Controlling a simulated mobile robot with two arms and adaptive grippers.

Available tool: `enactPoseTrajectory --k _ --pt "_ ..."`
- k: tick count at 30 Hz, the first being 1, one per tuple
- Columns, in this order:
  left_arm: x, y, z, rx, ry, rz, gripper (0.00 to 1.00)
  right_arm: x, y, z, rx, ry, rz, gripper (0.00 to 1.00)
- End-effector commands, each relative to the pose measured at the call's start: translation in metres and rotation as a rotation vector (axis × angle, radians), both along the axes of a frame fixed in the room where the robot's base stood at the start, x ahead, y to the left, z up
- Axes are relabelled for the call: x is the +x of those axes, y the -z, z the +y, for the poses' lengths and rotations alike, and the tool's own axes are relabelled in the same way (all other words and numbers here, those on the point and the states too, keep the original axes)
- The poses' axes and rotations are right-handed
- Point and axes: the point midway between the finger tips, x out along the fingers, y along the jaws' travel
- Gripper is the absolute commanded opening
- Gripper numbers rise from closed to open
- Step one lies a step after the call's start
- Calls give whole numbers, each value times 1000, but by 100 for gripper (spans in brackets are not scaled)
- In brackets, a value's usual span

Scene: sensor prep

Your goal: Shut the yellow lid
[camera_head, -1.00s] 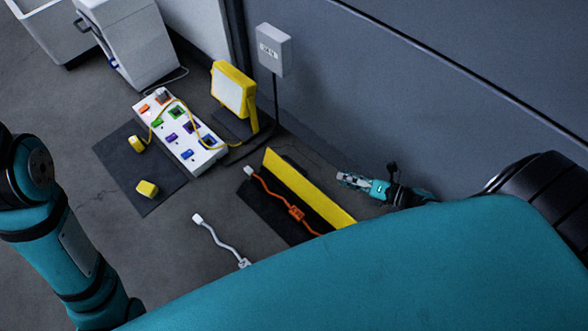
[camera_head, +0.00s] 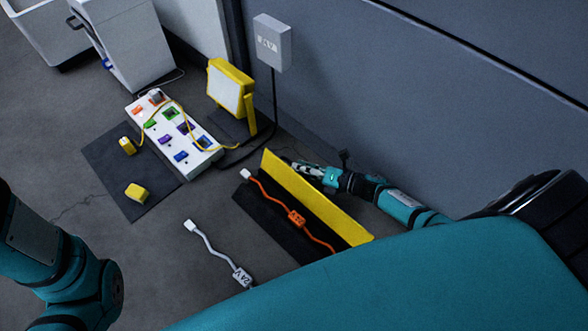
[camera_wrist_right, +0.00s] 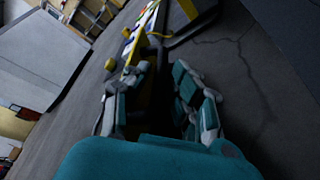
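The yellow lid (camera_head: 310,199) stands raised as a long tilted panel along the back edge of a dark box (camera_head: 268,220). An orange cable with a label (camera_head: 297,218) lies in the box, its white plug at the left end. My right gripper (camera_head: 300,168) is just behind the lid, close to its upper left part; I cannot tell whether it touches. In the right wrist view my right gripper (camera_wrist_right: 160,88) has its fingers apart, with a yellow strip showing beside the left finger. My left arm shows at the left edge, but its gripper is out of view.
A white cable (camera_head: 215,250) lies on the floor in front of the box. A white socket panel (camera_head: 172,135) and a yellow lamp (camera_head: 230,88) stand left of it. Two yellow blocks (camera_head: 136,192) are on a dark mat. The grey wall (camera_head: 390,110) closes off the back.

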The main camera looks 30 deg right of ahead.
Motion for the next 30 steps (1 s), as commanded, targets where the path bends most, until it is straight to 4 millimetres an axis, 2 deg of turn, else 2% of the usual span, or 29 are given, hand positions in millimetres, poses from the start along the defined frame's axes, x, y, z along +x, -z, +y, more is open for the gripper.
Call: enactPoseTrajectory --k 1,6,16,17,22,30 --pt "0 7 0 0 0 0 61 7 5 5 1 -1 -1 23" --pt "0 12 0 0 0 0 61 19 6 14 -1 -1 0 23" --pt "0 12 0 0 0 -1 61 21 6 16 -1 0 2 23" --pt "0 12 0 0 0 -1 61 21 6 16 -1 0 1 22" --pt "0 12 0 0 0 -1 61 21 6 16 -1 0 1 0" --pt "0 12 0 0 1 -1 61 21 6 16 -1 0 1 0"
